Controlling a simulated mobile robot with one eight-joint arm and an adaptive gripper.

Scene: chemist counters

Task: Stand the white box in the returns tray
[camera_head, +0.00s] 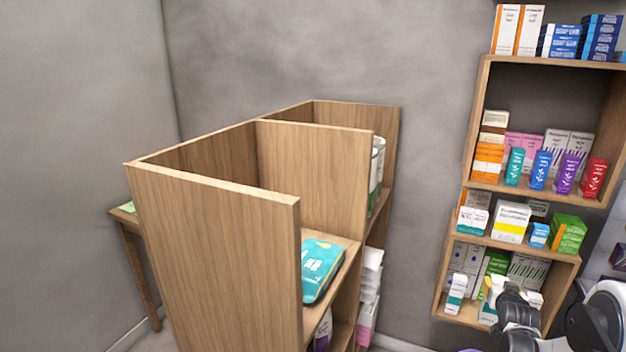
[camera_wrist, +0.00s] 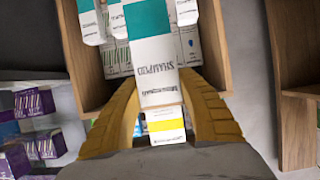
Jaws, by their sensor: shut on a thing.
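My gripper is shut on this box. In the head view, my gripper (camera_head: 499,291) is at the lower right, in front of the lowest shelf compartment, partly hidden by my wrist. The held box is hard to pick out there among other white boxes. I see no returns tray in either view.
A wooden wall shelf (camera_head: 467,198) holds several medicine boxes. Its side panel (camera_wrist: 215,45) is close beside my gripper. A box with a yellow stripe (camera_wrist: 165,126) shows past my fingers. A wooden divider unit (camera_head: 215,255) with a teal packet (camera_head: 320,268) stands left.

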